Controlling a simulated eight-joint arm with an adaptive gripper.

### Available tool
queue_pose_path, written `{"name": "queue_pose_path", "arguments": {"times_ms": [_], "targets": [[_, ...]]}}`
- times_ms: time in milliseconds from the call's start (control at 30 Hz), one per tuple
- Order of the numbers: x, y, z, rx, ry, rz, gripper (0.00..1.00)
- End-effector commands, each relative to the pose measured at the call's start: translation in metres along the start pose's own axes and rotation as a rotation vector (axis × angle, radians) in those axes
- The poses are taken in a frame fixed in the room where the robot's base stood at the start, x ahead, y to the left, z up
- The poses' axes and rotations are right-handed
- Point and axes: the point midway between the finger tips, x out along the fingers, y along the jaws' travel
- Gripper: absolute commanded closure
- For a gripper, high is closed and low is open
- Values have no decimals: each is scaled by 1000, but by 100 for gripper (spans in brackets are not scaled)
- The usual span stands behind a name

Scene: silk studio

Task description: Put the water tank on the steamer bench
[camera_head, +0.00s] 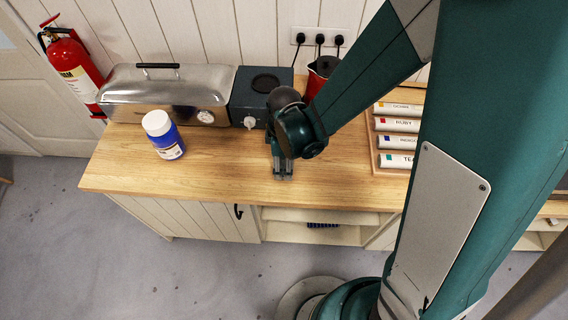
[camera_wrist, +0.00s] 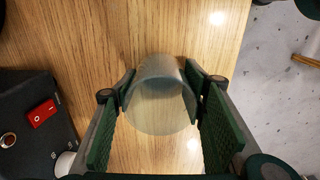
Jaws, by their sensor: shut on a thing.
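My gripper (camera_head: 283,174) points down over the front middle of the wooden steamer bench (camera_head: 225,183). In the wrist view my gripper (camera_wrist: 160,97) has its two green-padded fingers on either side of a clear, round cylinder, which looks like the water tank (camera_wrist: 160,108). The fingers are shut on it. The wood grain shows through its wall. In the head view the tank is mostly hidden by my gripper. I cannot tell whether its base touches the wood.
A steel-lidded steamer (camera_head: 165,92) and a dark control box (camera_head: 250,92) stand at the back. A blue bottle with a white cap (camera_head: 164,138) stands at the left. A red jug (camera_head: 318,75) and a rack of labelled tubes (camera_head: 397,125) are at the right. The bench front is clear.

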Motion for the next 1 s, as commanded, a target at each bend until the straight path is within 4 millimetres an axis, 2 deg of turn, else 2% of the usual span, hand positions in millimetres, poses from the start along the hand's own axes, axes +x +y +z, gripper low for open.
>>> {"name": "queue_pose_path", "arguments": {"times_ms": [367, 400, 500, 1000], "targets": [[4, 0, 0, 0, 0, 0, 70], [4, 0, 0, 0, 0, 0, 56], [3, 0, 0, 0, 0, 0, 43], [0, 0, 0, 0, 0, 0, 43]]}}
